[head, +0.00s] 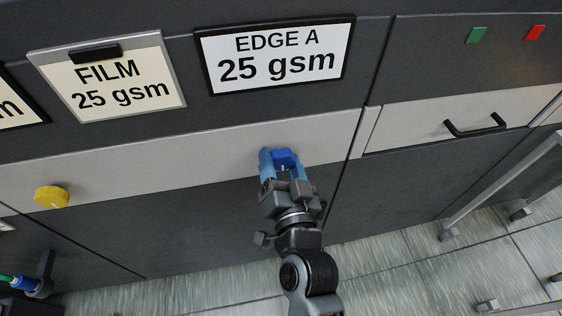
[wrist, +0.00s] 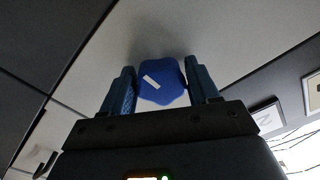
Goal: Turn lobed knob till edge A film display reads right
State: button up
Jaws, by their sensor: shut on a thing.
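The blue lobed knob (head: 285,158) sits on the light grey panel strip, below the edge A display. My gripper (head: 281,165) is shut on it. The edge A display (head: 277,57) reads "EDGE A 25 gsm". To its left a card with a black clip (head: 108,76) reads "FILM 25 gsm". My fingers partly hide the knob in the head view.
A yellow knob (head: 52,197) is on the same strip at the left. A drawer with a black handle (head: 475,126) is at the right. Green (head: 476,35) and red (head: 535,33) buttons are above it. A metal frame (head: 500,190) stands at the lower right.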

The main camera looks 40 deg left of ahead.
jog(key=o, duration=1)
jog(key=shift+c, duration=0.2)
jog(key=shift+d, duration=0.1)
jog(key=shift+s+d+f, duration=0.15)
jog(key=shift+s+d, duration=0.15)
jog(key=b+v, duration=0.2)
jog(key=v, duration=0.4)
jog(key=shift+s+d, duration=0.25)
jog(key=shift+d, duration=0.05)
jog(key=shift+d, duration=0.1)
